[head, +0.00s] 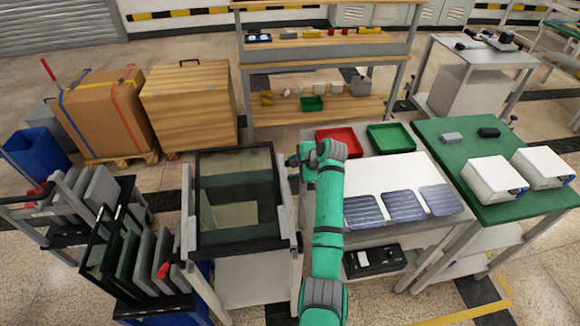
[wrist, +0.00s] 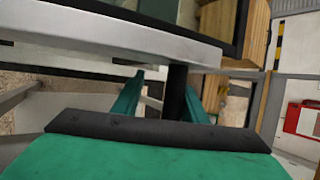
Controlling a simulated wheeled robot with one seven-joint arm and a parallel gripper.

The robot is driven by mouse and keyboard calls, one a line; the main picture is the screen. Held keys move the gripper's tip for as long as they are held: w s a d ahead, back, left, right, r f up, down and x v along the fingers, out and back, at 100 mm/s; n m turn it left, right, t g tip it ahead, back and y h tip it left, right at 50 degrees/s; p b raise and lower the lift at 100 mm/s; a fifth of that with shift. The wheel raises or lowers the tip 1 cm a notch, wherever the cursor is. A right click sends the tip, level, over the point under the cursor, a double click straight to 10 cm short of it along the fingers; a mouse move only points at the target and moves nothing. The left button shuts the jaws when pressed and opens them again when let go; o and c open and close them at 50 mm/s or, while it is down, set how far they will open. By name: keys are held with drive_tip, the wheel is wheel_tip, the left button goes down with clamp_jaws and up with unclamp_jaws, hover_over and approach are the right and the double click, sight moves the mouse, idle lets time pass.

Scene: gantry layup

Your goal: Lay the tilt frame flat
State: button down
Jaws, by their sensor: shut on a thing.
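The tilt frame (head: 236,247) is a dark rectangular frame around a glassy panel, on a pale grey stand left of my arm in the head view. I cannot tell its exact tilt. My gripper (head: 294,172) is at its right side, partly hidden by my own wrist. In the wrist view, a dark bar (wrist: 177,92), seemingly the frame's handle, stands between my two green fingers, and my gripper (wrist: 165,98) is shut on it. A pale rail and a dark frame edge (wrist: 150,12) cross above it.
Right of my arm is a white table (head: 385,172) with solar panels (head: 404,206), a red tray (head: 340,142) and a green tray (head: 391,138). Racks of panels (head: 140,262) stand close at left. A wooden crate (head: 189,105) and a shelf bench (head: 325,52) stand behind.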

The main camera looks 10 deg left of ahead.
drive_tip(key=shift+s+d+f, duration=0.2)
drive_tip(key=shift+d+f, duration=0.05)
drive_tip(key=shift+f, duration=0.2)
drive_tip(key=shift+s+d+f, duration=0.15)
drive_tip(key=shift+d+f, duration=0.1)
drive_tip(key=shift+f, duration=0.2)
drive_tip(key=c, duration=1.6)
unclamp_jaws()
drive_tip(key=shift+c, duration=0.2)
drive_tip(key=shift+a+r, duration=0.25)
drive_tip(key=shift+a, duration=0.15)
drive_tip(key=shift+r, duration=0.1)
drive_tip(key=v, duration=1)
drive_tip(key=shift+w+d, duration=0.2)
drive_tip(key=shift+w, duration=0.05)
drive_tip(key=shift+o, duration=0.3)
drive_tip(key=shift+s+d+r, duration=0.2)
drive_tip(key=shift+d, duration=0.05)
